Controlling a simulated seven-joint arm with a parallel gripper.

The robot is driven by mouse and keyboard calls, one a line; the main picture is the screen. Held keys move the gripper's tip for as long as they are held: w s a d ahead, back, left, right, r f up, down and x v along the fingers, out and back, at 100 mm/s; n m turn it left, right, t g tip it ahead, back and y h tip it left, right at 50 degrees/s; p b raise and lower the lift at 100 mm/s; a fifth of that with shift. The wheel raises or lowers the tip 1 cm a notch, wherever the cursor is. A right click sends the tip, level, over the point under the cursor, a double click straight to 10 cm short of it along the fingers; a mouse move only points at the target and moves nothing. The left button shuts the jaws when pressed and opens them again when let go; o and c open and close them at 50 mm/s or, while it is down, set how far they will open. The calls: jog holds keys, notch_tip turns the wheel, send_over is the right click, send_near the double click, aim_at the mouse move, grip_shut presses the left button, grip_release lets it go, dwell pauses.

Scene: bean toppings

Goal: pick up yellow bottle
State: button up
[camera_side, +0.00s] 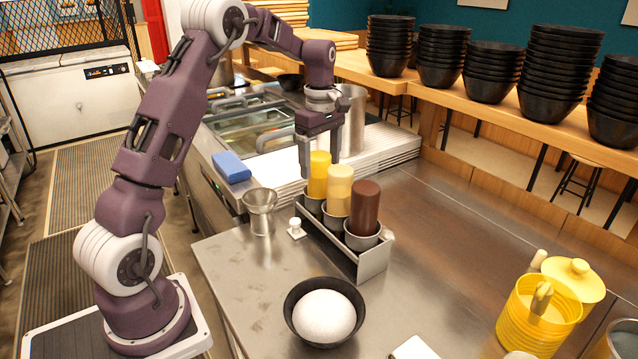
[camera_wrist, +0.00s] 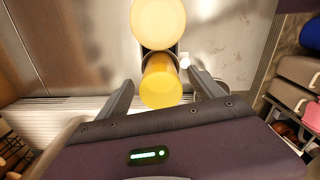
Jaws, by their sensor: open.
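The yellow bottle (camera_side: 318,175) stands upright in the far-left place of a metal bottle rack (camera_side: 372,262) in the side view. A pale cream bottle (camera_side: 338,190) and a brown bottle (camera_side: 364,207) stand beside it in the same rack. My gripper (camera_side: 321,170) is open, pointing down, with its fingers at the top of the yellow bottle. In the wrist view the yellow bottle (camera_wrist: 161,84) lies between the two open fingers of my gripper (camera_wrist: 160,82), with clear gaps on both sides. The cream bottle (camera_wrist: 158,22) is just beyond it.
A black bowl (camera_side: 324,338) with a white mound stands in front of the rack. A metal cup (camera_side: 260,208) and a blue block (camera_side: 231,167) are to the left. A yellow container (camera_side: 538,318) is at the right. Bare counter lies right of the rack.

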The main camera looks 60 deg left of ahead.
aim_at(319, 178)
jog(key=f, duration=0.5)
jog(key=shift+a+f, duration=0.25)
jog(key=c, duration=0.8)
jog(key=shift+r, duration=0.1)
